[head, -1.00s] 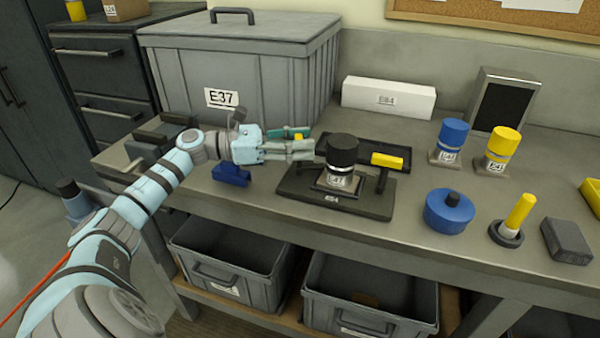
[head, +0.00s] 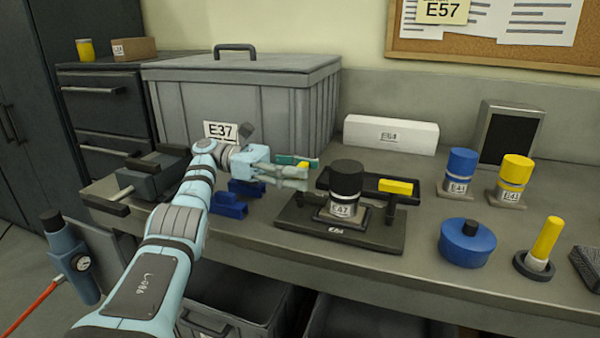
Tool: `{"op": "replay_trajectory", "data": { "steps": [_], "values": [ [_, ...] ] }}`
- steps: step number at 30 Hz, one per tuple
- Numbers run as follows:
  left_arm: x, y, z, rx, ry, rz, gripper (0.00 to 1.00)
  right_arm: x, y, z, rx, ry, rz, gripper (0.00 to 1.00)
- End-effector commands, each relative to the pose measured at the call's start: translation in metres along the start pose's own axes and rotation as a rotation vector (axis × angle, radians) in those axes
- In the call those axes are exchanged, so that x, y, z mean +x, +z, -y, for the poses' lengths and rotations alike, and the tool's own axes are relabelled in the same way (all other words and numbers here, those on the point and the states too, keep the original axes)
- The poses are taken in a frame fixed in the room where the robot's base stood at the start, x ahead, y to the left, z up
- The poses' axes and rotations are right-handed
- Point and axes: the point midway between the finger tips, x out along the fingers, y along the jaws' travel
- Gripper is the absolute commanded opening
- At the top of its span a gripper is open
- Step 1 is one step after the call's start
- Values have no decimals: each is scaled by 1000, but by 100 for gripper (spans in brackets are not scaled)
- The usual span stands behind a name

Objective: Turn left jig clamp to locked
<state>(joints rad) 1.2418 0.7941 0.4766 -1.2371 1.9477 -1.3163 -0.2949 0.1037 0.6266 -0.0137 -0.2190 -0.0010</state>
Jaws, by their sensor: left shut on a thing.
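The jig plate (head: 285,221), a dark plate, lies on the bench and bears a black-capped part (head: 347,178) labelled E47, standing upright. The left jig clamp (head: 302,170) is at the plate's left rear; only a little yellow of its handle shows, the rest hidden by my fingers. My left gripper (head: 301,179) reaches in from the left and is shut on that handle. I cannot tell the clamp's exact turn. The right jig clamp (head: 396,186) shows a yellow handle on a dark post, pointing sideways. My right gripper is out of view.
A large grey crate (head: 275,95) stands behind my left arm. Blue blocks (head: 229,204) lie beside it. Blue (head: 461,166) and yellow (head: 515,172) capped parts and a round blue part (head: 467,243) stand to the right.

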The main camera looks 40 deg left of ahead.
Motion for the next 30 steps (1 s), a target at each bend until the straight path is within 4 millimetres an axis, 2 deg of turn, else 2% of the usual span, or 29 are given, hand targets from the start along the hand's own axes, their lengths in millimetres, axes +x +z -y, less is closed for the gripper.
{"op": "replay_trajectory", "data": {
  "steps": [5,6,10,18,21,25,30],
  "values": [
    [1,1,1,2,-6,2,21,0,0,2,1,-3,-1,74],
    [1,1,1,2,-6,2,51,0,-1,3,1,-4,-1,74],
    [0,1,1,2,-4,1,70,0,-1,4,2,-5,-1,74],
    [0,1,1,2,-1,1,70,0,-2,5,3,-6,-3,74],
    [0,7,1,4,-2,1,70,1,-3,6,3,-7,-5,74],
    [0,33,1,7,-2,2,70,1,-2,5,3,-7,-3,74],
    [0,81,2,7,-5,5,70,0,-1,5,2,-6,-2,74]
  ]
}}
